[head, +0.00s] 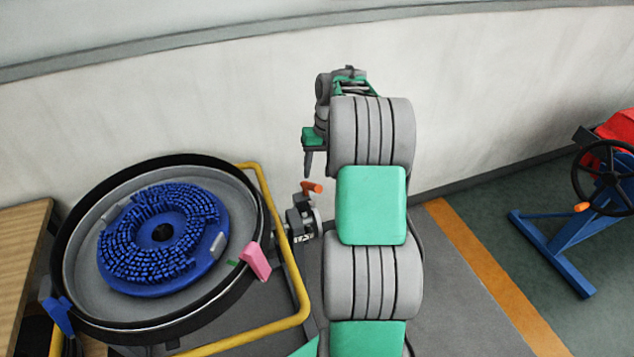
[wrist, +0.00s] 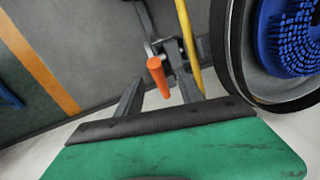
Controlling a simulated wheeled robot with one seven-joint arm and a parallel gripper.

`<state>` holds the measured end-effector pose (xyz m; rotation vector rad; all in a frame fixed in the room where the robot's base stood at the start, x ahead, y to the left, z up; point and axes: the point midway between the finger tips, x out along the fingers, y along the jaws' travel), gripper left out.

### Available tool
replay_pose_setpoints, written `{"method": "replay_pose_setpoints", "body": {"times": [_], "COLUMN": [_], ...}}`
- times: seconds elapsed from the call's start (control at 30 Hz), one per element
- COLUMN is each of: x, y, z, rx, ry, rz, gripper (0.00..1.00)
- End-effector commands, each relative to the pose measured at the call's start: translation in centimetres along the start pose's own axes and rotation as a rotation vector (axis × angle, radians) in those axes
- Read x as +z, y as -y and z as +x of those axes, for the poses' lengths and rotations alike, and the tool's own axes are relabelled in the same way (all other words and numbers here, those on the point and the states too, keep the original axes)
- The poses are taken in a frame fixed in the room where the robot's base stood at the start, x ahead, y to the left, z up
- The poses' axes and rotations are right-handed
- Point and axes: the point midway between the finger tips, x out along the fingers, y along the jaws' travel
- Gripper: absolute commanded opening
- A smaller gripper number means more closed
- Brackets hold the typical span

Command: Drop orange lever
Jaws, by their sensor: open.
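The orange lever (head: 311,187) is a short orange handle on a grey metal fitting beside the round tank. In the head view it sits just below my gripper (head: 308,165), with a small gap between them. In the wrist view the orange lever (wrist: 158,76) appears between the two grey fingers of my gripper (wrist: 160,84). The fingers are apart and hold nothing. How deep the lever lies relative to the fingertips is hard to tell. My arm hides part of the area to the right of the fitting.
A round black-rimmed tank (head: 74,205) with a blue brush disc (head: 195,205) stands at left. A yellow tube rail (head: 262,190) runs close beside the lever. A pink piece (head: 256,262) sits on the tank rim. A pale wall (head: 190,110) stands behind. A blue stand (head: 555,240) is at right.

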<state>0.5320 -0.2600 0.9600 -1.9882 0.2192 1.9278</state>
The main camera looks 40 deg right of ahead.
Motion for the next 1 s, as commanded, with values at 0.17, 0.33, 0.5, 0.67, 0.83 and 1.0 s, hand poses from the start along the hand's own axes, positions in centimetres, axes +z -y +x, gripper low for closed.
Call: {"method": "replay_pose_setpoints", "body": {"times": [0.17,0.33,0.5,0.67,0.83,1.0], "x": [-0.4,-0.3,-0.3,-0.4,-0.4,-0.4], "y": [-1.0,-1.0,-1.1,-1.1,-1.1,-1.1], "z": [1.8,5.0,7.5,8.1,8.1,8.1], "rx": [-0.006,-0.004,-0.003,-0.003,-0.002,-0.002], "ry": [0.007,0.008,0.005,0.002,0.002,0.002], "rz": [0.01,0.012,0.013,0.012,0.011,0.011], "gripper": [0.45,0.45,0.45,0.45,0.43,0.29]}}
